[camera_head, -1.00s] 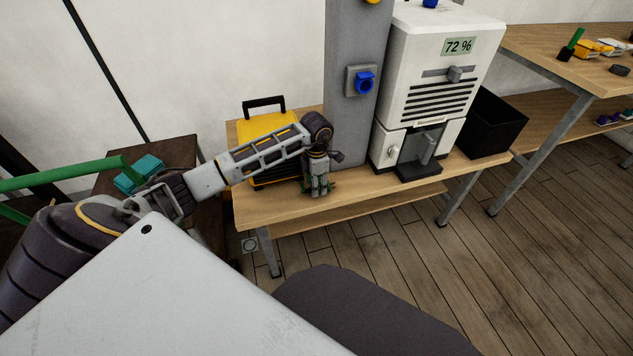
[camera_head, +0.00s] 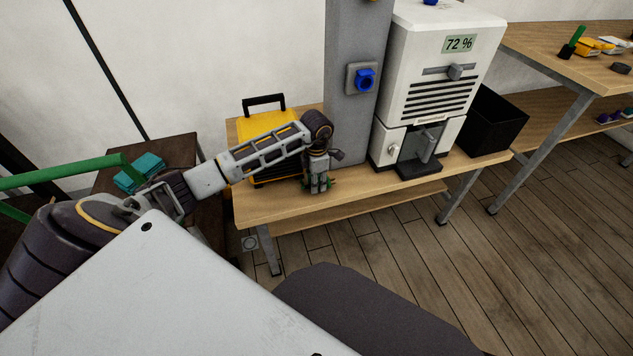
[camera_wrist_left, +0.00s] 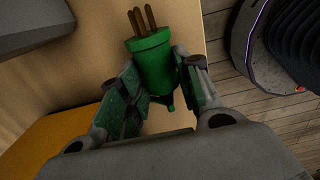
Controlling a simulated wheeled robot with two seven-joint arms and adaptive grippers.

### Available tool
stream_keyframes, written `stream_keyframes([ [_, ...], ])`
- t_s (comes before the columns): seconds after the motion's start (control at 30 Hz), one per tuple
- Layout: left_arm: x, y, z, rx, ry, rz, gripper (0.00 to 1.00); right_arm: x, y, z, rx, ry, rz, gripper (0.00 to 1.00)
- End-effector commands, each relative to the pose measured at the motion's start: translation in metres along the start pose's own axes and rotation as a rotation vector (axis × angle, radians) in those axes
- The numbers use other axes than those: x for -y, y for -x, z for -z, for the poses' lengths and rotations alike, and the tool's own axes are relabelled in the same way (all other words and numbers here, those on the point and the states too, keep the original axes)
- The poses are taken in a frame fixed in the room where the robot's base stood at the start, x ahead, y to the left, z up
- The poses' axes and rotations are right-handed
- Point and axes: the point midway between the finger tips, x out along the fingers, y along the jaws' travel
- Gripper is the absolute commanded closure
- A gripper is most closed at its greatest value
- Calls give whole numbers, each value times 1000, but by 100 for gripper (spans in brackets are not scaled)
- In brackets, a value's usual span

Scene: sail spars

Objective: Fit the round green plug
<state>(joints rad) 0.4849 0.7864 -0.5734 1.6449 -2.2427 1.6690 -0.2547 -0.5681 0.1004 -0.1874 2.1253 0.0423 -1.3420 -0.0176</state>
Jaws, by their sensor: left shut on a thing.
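The round green plug (camera_wrist_left: 157,62) shows in the left wrist view, with several brown prongs pointing to the top of the picture. My left gripper (camera_wrist_left: 160,98) is shut on the plug's body, one finger on each side. In the head view my left gripper (camera_head: 318,185) points down over the wooden bench (camera_head: 262,208), close to its front edge. The plug is mostly hidden there behind the fingers, with only bits of green showing. I cannot tell whether the plug touches the bench. My right gripper is in neither view.
A grey post (camera_head: 350,130) with a blue round plug in a socket (camera_head: 364,80) stands behind the gripper. A white machine (camera_head: 440,60) reading 72 % is to its right, a yellow case (camera_head: 268,123) to its left. A black bin (camera_head: 495,122) stands at the bench's right end.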

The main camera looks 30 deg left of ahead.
Motion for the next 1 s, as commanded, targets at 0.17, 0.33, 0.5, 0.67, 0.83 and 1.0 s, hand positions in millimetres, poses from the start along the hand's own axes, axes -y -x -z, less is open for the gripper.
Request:
stream_keyframes([
  [0.17, 0, 14, 0, 0, 0, -1, 91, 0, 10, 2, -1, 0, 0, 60],
  [0.33, 0, 24, 0, 0, 0, -1, 91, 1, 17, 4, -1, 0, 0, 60],
  [0.5, 0, 34, 0, 1, 0, -1, 91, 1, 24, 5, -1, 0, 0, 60],
  [0.67, 0, 41, 0, 0, 0, -1, 91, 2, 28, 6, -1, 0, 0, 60],
  [0.83, 0, 41, 0, 0, 0, 0, 91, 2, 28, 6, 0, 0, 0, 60],
  [1.0, 0, 41, 0, 0, 0, 0, 91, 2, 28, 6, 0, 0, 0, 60],
])
